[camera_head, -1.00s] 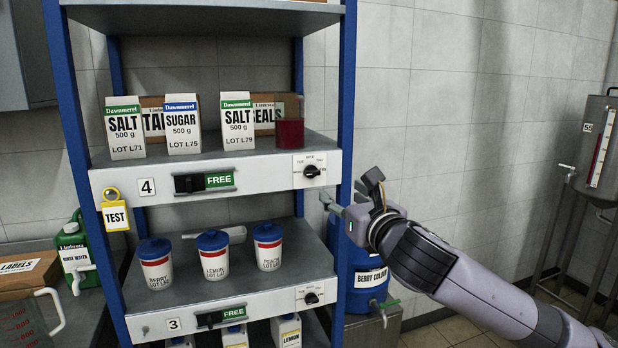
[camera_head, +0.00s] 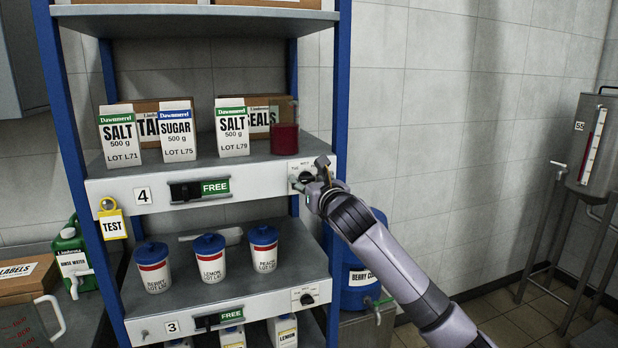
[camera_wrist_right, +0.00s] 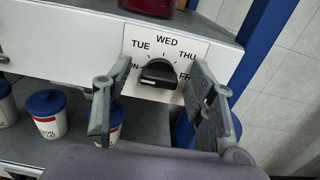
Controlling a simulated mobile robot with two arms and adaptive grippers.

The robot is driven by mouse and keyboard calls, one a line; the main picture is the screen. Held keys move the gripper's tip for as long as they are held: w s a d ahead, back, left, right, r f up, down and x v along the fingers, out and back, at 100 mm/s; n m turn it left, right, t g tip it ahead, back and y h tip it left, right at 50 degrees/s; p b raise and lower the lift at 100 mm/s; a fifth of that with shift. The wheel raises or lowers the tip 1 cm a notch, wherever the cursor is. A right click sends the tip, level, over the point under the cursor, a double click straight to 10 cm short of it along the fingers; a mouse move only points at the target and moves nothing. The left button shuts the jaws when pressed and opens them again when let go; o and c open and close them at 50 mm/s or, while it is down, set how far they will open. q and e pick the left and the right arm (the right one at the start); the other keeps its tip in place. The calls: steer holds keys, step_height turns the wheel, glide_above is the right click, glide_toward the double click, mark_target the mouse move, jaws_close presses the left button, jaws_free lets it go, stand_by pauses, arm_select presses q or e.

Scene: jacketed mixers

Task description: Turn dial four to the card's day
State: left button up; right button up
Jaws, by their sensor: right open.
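Dial four is a black knob (camera_wrist_right: 160,73) on a white plate with day names TUE, WED and THU and partly hidden MON and FRI. Its grip bar lies roughly level; I cannot tell surely which day it points at. In the head view the dial plate (camera_head: 294,166) sits at the right end of the shelf edge marked 4 (camera_head: 143,196), partly hidden by my right gripper. My right gripper (camera_wrist_right: 155,82) is open, its fingers on either side of the knob; contact is unclear. It also shows in the head view (camera_head: 312,177). I see no card with a readable day.
A FREE slider (camera_head: 200,189) is on the same edge. A red container (camera_head: 284,138) stands above the dial. Lidded tubs and dial three (camera_head: 306,298) are below. The blue right post (camera_head: 342,90) is close to my gripper.

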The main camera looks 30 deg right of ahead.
steer(key=shift+w, duration=0.1)
steer(key=shift+c, duration=0.3)
steer(key=c, duration=1.1)
